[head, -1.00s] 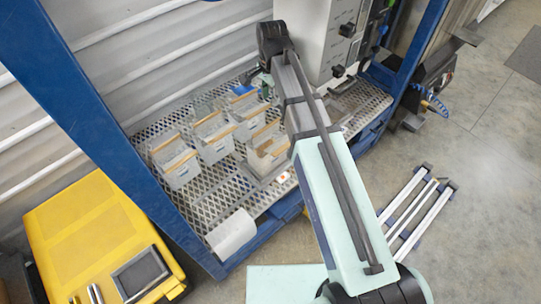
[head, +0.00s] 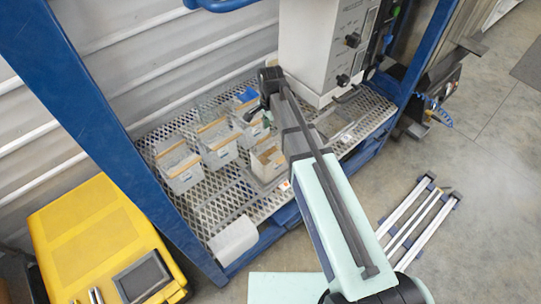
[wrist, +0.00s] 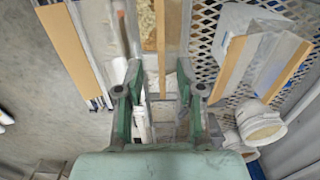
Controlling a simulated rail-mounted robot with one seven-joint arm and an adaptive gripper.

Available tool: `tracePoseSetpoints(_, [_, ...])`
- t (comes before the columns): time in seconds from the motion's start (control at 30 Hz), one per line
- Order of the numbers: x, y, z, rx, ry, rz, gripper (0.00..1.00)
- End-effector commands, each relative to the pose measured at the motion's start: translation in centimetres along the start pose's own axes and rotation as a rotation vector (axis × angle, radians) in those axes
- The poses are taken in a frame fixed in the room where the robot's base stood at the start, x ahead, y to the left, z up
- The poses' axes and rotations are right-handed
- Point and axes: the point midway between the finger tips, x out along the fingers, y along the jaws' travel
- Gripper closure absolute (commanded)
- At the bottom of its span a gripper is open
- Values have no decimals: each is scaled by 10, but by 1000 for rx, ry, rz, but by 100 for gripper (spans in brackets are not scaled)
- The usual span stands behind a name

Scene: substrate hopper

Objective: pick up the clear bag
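My gripper (wrist: 160,82) is open in the wrist view, its two green-and-grey fingers apart on either side of a grey, partly see-through patch (wrist: 165,112). I cannot tell whether this patch is the clear bag. In the head view, my gripper (head: 264,118) is partly hidden by my arm, low over the small clear bins on the mesh shelf. A bin with tan contents (head: 268,160) is just below it. No clear bag can be singled out with certainty. Nothing is visibly held.
Several bins (head: 180,167) with tan front edges stand on the mesh shelf (head: 215,200). A grey instrument box (head: 318,50) stands behind right. Blue posts (head: 85,110) frame the shelf; a yellow case (head: 95,240) stands left.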

Motion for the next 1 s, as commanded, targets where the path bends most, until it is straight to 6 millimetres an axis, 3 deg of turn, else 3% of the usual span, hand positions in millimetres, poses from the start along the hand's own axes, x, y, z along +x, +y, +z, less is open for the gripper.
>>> tracePoseSetpoints(0.27, [13, 0, 0, 0, -1, 1, 62])
tracePoseSetpoints(0.6, [50, -2, -2, 0, 0, 1, 62])
tracePoseSetpoints(0.93, [56, -2, -2, 0, 0, -1, 62])
tracePoseSetpoints(0.97, [56, -2, -2, 0, 0, -1, 70])
tracePoseSetpoints(1.0, [56, -2, -2, 0, 0, -1, 84])
